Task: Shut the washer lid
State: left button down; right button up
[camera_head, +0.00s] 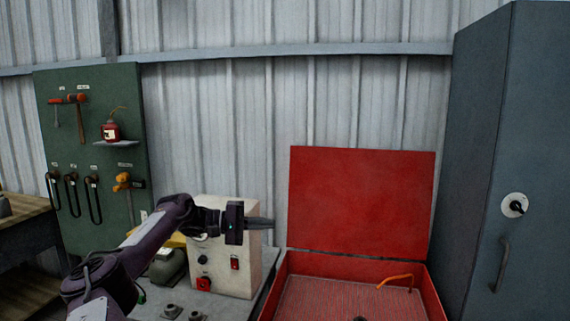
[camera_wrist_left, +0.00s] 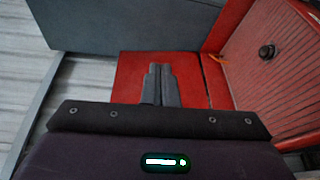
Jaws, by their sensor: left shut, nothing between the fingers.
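The red washer lid (camera_head: 362,203) stands upright and open at the back of the red washer basin (camera_head: 437,294). My left gripper (camera_head: 272,223) is shut and empty, just left of the lid in the head view. In the left wrist view, its closed fingers (camera_wrist_left: 160,84) show in front of the red lid (camera_wrist_left: 130,72). I cannot tell whether they touch it. The basin (camera_wrist_left: 262,60) lies at the right of that view, with an orange hose and a dark round knob inside. My right gripper is not in view.
A cream control box (camera_head: 228,270) with switches stands on the bench behind my left arm. A tall blue-grey cabinet (camera_head: 477,160) rises at the right of the washer. A green tool board (camera_head: 95,215) hangs at the left on the corrugated wall.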

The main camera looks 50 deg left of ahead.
aim_at(376, 202)
jog(key=i+j, duration=0.2)
jog(key=j, duration=0.2)
jog(key=i+j, duration=0.2)
jog(key=j, duration=0.2)
jog(key=i+j, duration=0.25)
jog(key=j, duration=0.15)
jog(key=i+j, duration=0.2)
jog(key=j, duration=0.2)
jog(key=i+j, duration=0.2)
jog(key=j, duration=0.2)
